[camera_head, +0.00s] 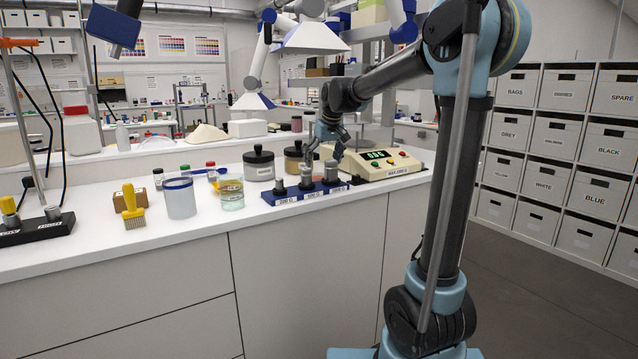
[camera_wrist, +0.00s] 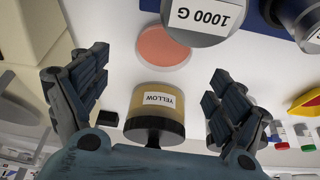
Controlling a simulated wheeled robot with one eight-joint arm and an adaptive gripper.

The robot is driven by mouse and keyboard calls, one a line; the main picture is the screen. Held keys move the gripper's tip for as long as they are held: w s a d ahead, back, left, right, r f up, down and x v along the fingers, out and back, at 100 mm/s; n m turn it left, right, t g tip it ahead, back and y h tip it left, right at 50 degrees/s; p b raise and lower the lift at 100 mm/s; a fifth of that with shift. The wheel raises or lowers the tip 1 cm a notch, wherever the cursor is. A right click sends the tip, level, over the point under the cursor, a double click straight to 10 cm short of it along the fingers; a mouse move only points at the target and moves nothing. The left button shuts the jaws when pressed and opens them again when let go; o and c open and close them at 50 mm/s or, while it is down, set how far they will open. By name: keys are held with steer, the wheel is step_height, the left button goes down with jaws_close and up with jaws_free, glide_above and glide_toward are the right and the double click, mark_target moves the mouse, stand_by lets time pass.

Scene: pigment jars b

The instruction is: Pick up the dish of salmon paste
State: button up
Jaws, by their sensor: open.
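The dish of salmon paste (camera_wrist: 163,48) is a round, flat pinkish disc with a pale rim on the white counter in the wrist view. It lies between a jar labelled YELLOW (camera_wrist: 156,103) and a grey weight marked 1000 G (camera_wrist: 207,17), which overlaps its upper right edge in the picture. My gripper (camera_wrist: 160,88) is open and empty, its fingers at either side of the picture with the yellow jar showing between them. In the head view my gripper (camera_head: 328,148) is over the counter behind the row of weights.
Grey weights stand on a blue rack (camera_head: 308,192) at the counter's front. A beige device with a green display (camera_head: 377,165) stands close on the right. A dark-lidded jar (camera_head: 259,164), a glass beaker (camera_head: 230,193) and a white pot (camera_head: 180,199) stand left.

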steer(key=shift+s+x, duration=0.15)
steer(key=shift+x, duration=1.35)
steer(key=shift+s+x, duration=0.1)
steer(key=shift+x, duration=1.35)
steer(key=c, duration=1.1)
